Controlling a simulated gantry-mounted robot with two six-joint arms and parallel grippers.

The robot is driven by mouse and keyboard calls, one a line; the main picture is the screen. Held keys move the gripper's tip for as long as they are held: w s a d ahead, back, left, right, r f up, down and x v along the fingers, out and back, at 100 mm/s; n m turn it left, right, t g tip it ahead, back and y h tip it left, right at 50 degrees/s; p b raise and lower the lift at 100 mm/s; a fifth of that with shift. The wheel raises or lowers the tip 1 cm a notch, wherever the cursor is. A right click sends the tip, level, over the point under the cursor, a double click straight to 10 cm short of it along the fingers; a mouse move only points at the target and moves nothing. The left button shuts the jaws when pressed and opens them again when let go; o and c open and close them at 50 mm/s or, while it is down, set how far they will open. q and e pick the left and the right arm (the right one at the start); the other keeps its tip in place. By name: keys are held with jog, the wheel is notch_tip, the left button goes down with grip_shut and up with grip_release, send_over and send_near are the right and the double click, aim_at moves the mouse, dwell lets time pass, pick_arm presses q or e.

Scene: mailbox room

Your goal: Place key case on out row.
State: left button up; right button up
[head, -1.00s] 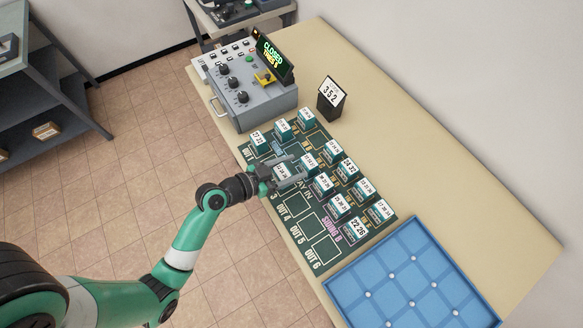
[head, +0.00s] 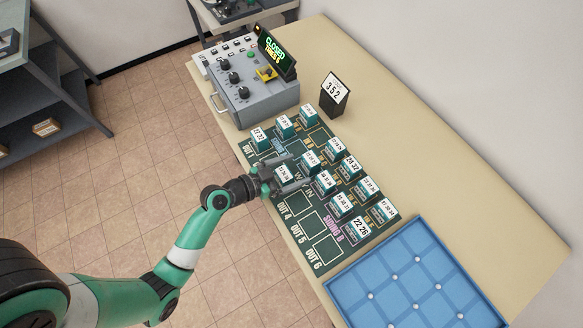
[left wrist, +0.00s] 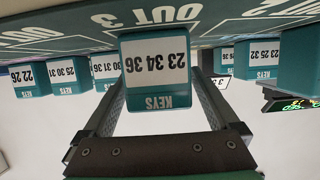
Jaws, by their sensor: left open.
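A teal key case with a white label reading 23 34 36 (left wrist: 156,70) stands on the mat at OUT 3, between the two fingers of my left gripper (left wrist: 165,105) in the left wrist view. The fingers are open around it, one on each side. In the head view my left gripper (head: 283,180) is low over the left edge of the dark green mat (head: 327,250) and partly covers this case. OUT 4, OUT 5 and OUT 6 are bare outlined squares. A case labelled 22 32 (head: 259,138) stands at OUT 1. My right gripper is not in view.
Several other key cases (head: 340,206) stand in rows on the mat. A grey control box (head: 250,95) with a CLOSED display is behind. A number stand reading 352 (head: 333,95) and a blue tray (head: 348,296) are on the table. Bare tabletop lies to the right.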

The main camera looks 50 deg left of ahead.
aim_at(284, 172)
pick_arm(q)
jog(key=shift+r, duration=0.1)
jog(key=shift+s+r, duration=0.15)
jog(key=p+v, duration=0.1)
jog(key=v, duration=0.4)
jog(key=shift+s+a+r, duration=0.1)
jog(key=shift+s+a, duration=0.05)
jog(key=shift+s, duration=0.15)
jog(key=shift+s+a+r+p, duration=0.2)
jog(key=shift+s+r+p, duration=0.65)
jog(key=shift+s+p, duration=0.3)
jog(key=p+v, duration=0.2)
jog(key=p, duration=0.4)
jog(key=shift+s+r+p, duration=0.1)
jog(key=shift+s+p, duration=0.2)
jog(key=shift+s, duration=0.05)
jog(key=shift+s+f+p, duration=0.25)
jog(key=shift+s+p, duration=0.15)
jog(key=shift+p, duration=0.05)
